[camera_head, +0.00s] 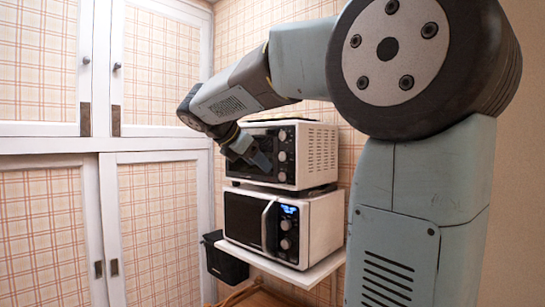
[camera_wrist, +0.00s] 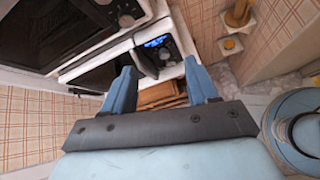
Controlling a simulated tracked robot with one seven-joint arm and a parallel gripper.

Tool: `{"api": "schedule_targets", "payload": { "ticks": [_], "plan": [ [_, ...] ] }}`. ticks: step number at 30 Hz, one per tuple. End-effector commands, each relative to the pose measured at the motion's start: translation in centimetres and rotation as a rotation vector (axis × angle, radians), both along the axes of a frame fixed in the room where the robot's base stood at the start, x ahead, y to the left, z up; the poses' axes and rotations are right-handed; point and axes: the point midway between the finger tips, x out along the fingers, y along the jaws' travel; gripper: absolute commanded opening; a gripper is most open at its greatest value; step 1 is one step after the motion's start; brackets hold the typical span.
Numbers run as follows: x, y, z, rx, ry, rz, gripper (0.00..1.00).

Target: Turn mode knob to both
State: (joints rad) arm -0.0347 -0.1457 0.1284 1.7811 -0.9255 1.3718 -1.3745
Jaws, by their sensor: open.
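The upper appliance (camera_head: 312,155) is a white toaster oven with a dark front and a column of three round knobs. Its top knob (camera_head: 282,135), middle knob (camera_head: 282,156) and bottom knob (camera_head: 282,177) show in the head view. I cannot read their labels, so which is the mode knob is unclear. A knob of this oven (camera_wrist: 127,21) also shows at the top left of the wrist view. My gripper (camera_head: 262,160) is in front of the oven, close to the knob column, and hides part of its door. In the wrist view its fingers (camera_wrist: 160,64) are apart with nothing between them.
A white microwave (camera_head: 318,230) with a lit blue display (camera_head: 289,210) and a curved handle (camera_head: 267,227) stands below on a white shelf (camera_head: 300,277). A black bin (camera_head: 222,262) is lower left. Plaid cabinet doors (camera_head: 155,225) stand at the left.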

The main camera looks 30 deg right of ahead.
Motion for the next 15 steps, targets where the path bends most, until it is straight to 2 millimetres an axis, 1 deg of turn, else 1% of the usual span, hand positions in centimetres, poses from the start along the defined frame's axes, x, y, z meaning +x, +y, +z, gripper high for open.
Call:
{"api": "schedule_targets", "payload": {
  "ticks": [1, 3, 6, 10, 15],
  "plan": [
    [1.7, -0.1, 1.0, -0.066, 0.056, 0.032, 0.59],
    [3.5, -0.2, 2.4, -0.155, 0.133, 0.072, 0.59],
    [5.4, -0.3, 4.0, -0.253, 0.223, 0.109, 0.59],
    [6.8, -0.3, 5.2, -0.327, 0.294, 0.131, 0.59],
    [7.5, -0.9, 5.5, -0.356, 0.323, 0.138, 0.59]
  ]
}}
